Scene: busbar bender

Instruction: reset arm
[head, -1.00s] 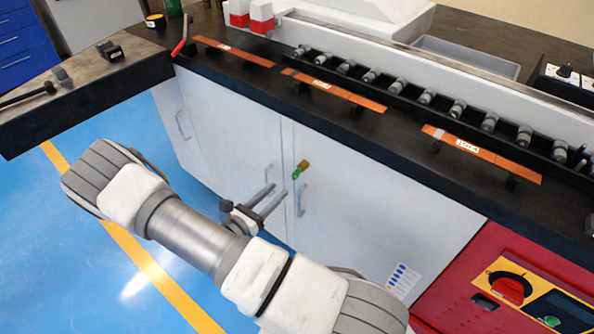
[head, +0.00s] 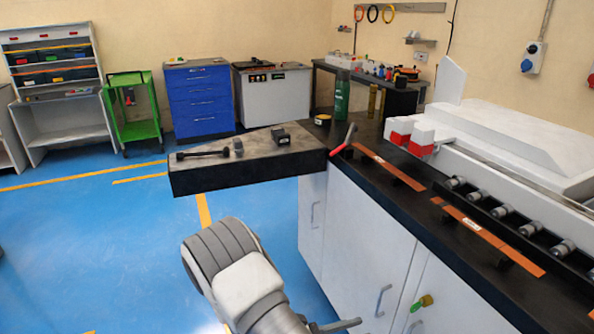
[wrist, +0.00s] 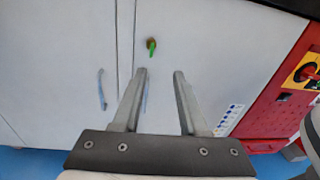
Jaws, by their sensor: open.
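My gripper (wrist: 159,75) is open and empty in the wrist view, its two grey fingers apart in front of the white cabinet doors (wrist: 210,50). A green key in a brass lock (wrist: 151,46) sits just beyond the fingertips in that view. In the head view my arm shows at the bottom centre, and only a small part of the gripper shows at the bottom edge, beside the white cabinet (head: 345,235).
The black worktop carries copper bars (head: 388,166), a row of rollers (head: 510,212) and a red-handled tool (head: 343,139). A side slab (head: 250,170) juts left above the floor. A green cart (head: 133,115) and blue drawer cabinet (head: 200,98) stand behind. The blue floor at left is clear.

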